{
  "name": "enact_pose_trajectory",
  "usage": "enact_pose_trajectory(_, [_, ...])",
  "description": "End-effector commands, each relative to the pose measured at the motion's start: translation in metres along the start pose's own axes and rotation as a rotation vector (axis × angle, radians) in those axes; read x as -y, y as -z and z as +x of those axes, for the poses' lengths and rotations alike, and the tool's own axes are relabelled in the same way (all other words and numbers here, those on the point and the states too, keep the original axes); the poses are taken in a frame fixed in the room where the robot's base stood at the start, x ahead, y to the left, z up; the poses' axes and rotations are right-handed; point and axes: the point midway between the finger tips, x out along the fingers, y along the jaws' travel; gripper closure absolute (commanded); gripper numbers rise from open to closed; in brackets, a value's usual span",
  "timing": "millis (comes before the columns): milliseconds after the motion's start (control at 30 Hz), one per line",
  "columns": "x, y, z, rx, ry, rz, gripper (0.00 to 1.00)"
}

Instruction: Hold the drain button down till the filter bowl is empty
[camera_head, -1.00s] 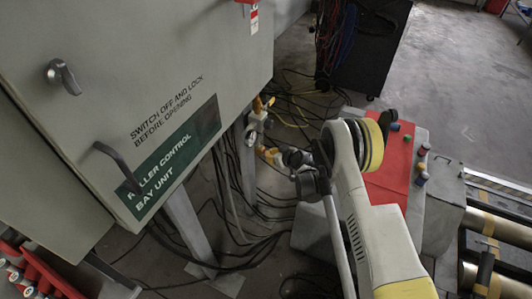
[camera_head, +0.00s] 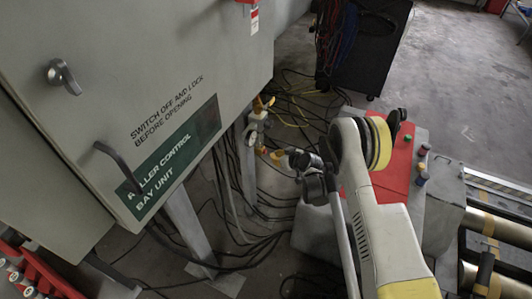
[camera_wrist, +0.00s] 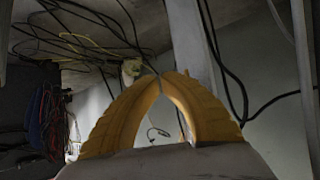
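My gripper (camera_wrist: 160,78) shows in the wrist view as two yellow fingers arched together, their tips meeting or nearly so, with nothing seen between them. In the head view my gripper (camera_head: 263,151) is small, low beside a grey post under the cabinet. A pale and yellow fitting (camera_head: 257,114) sits on that post, a little above and beyond the fingers; it may be the filter unit. In the wrist view a cream-yellow part (camera_wrist: 132,69) shows just left of the fingertips, partly hidden by the left finger. I cannot make out the drain button or the bowl's level.
A grey control cabinet (camera_head: 120,75) with handles overhangs at the left. Black cables (camera_head: 235,215) hang and lie around its legs. A red-topped box (camera_head: 400,175) with coloured buttons is right of my arm. A dark cart (camera_head: 365,45) stands behind; open floor lies at the back right.

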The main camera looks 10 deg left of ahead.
Motion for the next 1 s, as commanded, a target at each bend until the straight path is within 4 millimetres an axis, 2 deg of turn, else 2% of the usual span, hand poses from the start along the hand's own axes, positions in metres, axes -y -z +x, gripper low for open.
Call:
enact_pose_trajectory(433, [-0.021,-0.021,-0.029,0.0,0.0,0.002,1.0])
enact_pose_trajectory(900, [-0.021,-0.021,-0.03,0.0,0.0,0.001,1.0])
enact_pose_trajectory(1000, [-0.024,-0.013,-0.035,0.004,-0.003,0.005,1.0])
